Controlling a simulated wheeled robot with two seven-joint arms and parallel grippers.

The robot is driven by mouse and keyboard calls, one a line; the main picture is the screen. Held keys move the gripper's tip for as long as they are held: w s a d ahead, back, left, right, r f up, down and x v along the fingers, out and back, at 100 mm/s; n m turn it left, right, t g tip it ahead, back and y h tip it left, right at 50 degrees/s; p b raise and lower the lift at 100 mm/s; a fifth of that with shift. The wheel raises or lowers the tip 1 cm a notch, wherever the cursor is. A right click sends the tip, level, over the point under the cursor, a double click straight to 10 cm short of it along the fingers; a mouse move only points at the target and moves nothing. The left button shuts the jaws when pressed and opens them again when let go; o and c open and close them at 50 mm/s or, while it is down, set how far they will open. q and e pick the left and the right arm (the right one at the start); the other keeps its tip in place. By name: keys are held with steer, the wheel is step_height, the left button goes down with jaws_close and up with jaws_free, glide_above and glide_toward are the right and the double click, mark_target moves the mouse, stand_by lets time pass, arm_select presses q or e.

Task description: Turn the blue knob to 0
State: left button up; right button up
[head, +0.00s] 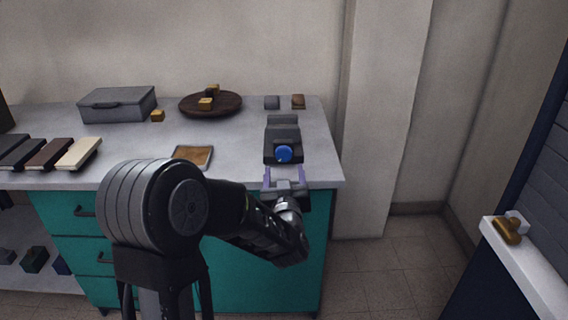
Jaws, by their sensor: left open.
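The blue knob (284,154) is on the front of a dark grey device (283,133) near the front right of the counter. Its pointer and markings are too small to read. My left gripper (284,174) is open just in front of the knob, with its two purple fingers apart and pointing toward the device. I see no finger touching the knob, though the small gap is hard to judge. My right gripper is not in view.
The counter (228,135) holds a grey box (118,104), a round brown tray (211,109) with yellow blocks, a small tan tray (193,156) and several dark and cream blocks at left. Two small blocks lie behind the device. Floor is open at right.

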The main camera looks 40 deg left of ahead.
mark_target(284, 157)
arm_select(q)
steer(key=shift+x, duration=3.95)
steer(key=shift+c, duration=0.3)
steer(key=shift+f, duration=0.1)
steer(key=c, duration=1.3)
